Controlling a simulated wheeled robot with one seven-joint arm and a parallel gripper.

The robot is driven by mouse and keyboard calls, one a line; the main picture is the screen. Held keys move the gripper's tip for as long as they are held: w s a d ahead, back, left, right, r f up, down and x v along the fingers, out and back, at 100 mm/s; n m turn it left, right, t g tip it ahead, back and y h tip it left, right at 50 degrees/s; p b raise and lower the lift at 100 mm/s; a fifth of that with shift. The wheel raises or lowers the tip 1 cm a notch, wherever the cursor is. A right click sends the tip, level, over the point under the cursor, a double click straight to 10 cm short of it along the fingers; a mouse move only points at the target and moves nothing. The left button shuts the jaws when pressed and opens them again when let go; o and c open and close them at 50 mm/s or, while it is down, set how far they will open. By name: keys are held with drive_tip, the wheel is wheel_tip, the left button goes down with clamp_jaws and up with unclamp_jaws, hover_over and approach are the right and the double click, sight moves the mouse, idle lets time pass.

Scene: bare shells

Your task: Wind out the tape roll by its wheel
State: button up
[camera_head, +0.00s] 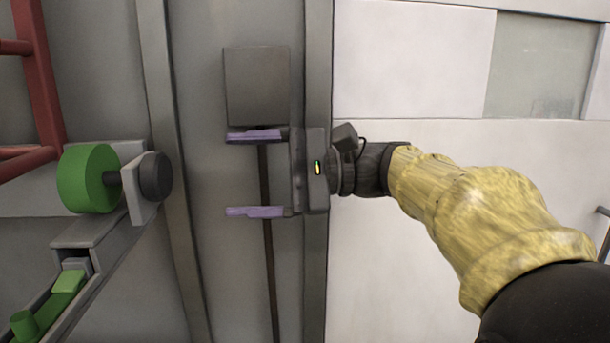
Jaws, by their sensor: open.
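A thick green disc (88,178) sits at the left on a short dark axle. The axle runs to a light grey bracket (145,205), and a dark round disc (155,177) is on the bracket's right side. I cannot tell which disc is the tape roll and which the wheel. My gripper (235,175) is open and empty, its two purple fingers pointing left, one above the other. It is to the right of the dark disc, with a clear gap between them in the picture.
A grey channel (97,240) below the bracket holds green pieces (68,281). A red rail frame (45,95) stands at the upper left. A grey box (256,85) on the wall has a dark strip (268,270) running down below it. Grey uprights flank this panel.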

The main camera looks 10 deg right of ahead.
drive_tip(key=d, duration=0.7)
drive_tip(key=shift+s+d, duration=0.3)
drive_tip(key=shift+d, duration=0.05)
drive_tip(key=shift+f, duration=0.15)
wheel_tip(320, 180, down, 23)
drive_tip(key=w+m+h, duration=0.2)
drive_tip(key=m+h, duration=0.1)
drive_tip(key=h, duration=0.5)
drive_tip(key=s+d+f+n+h, duration=0.2)
drive_tip(key=s+f+n+h, duration=0.1)
drive_tip(key=f, duration=0.4)
drive_tip(key=s+d+f+n+t+h, duration=0.1)
drive_tip(key=s+d+f+n+h, duration=0.1)
drive_tip(key=f+n+h, duration=0.35)
drive_tip(key=s+d+f+n+h, duration=0.2)
drive_tip(key=s+d+f, duration=0.1)
drive_tip(key=f, duration=0.5)
drive_tip(key=w+p+v, duration=0.2)
drive_tip(key=p+v, duration=0.9)
drive_tip(key=v, duration=0.1)
drive_tip(key=shift+w+r+p, duration=0.35)
drive_tip(key=shift+w+p, duration=0.05)
